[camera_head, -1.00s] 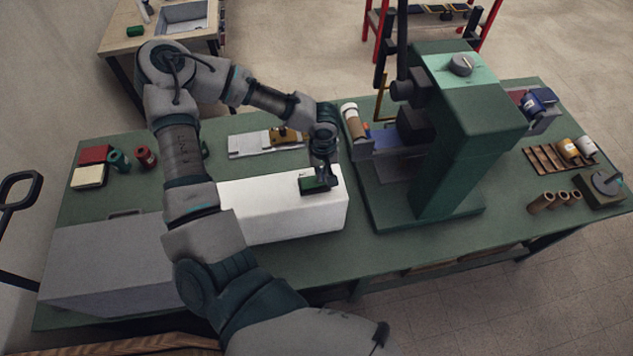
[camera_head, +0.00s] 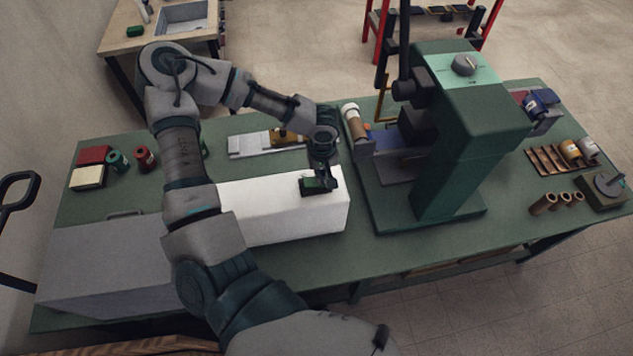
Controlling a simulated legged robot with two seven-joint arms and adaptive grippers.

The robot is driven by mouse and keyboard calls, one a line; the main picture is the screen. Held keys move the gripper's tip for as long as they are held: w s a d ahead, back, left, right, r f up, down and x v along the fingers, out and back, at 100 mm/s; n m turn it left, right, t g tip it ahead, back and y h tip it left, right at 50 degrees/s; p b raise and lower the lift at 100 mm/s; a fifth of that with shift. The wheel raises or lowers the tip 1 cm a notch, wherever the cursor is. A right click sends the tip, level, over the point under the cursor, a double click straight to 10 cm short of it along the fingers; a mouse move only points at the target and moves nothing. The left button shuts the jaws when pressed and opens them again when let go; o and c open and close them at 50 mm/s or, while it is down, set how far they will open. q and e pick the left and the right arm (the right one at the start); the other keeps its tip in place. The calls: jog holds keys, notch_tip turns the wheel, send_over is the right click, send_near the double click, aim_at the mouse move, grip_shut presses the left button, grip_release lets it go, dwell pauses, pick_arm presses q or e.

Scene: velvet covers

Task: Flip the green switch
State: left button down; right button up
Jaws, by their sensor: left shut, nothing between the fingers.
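A small dark green switch (camera_head: 309,187) sits on top of a white box (camera_head: 270,218) near its right end. My left gripper (camera_head: 329,186) points down at the switch, shut and empty, with its fingertips at the switch's right side. I cannot tell whether the fingertips touch it. The gripper hides part of the switch, so its lever position cannot be made out. My right gripper is not in view.
The box stands on a green workbench (camera_head: 400,255). A tall green machine (camera_head: 450,150) stands close on the right. A grey case (camera_head: 100,260) lies at the left. Tubes and small boxes fill the right end.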

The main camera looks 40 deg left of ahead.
pick_arm(q)
jog(key=shift+a+r+p, duration=0.15)
jog(key=shift+r+p, duration=0.4)
jog(key=shift+r, duration=0.2)
jog(key=shift+a+r+p, duration=0.15)
jog(key=shift+r+p, duration=0.35)
jog(key=shift+r, duration=0.05)
jog(key=shift+a+r+p, duration=0.15)
jog(key=shift+r+p, duration=0.3)
jog(key=shift+r, duration=0.05)
notch_tip(320, 180, up, 2)
jog(key=shift+d+r+p, duration=0.15)
jog(key=shift+p, duration=0.8)
jog(key=shift+d+r+p, duration=0.15)
jog(key=shift+r+p, duration=0.25)
jog(key=shift+r, duration=0.1)
jog(key=shift+f, duration=0.1)
jog(key=shift+a, duration=0.2)
jog(key=shift+s, duration=0.1)
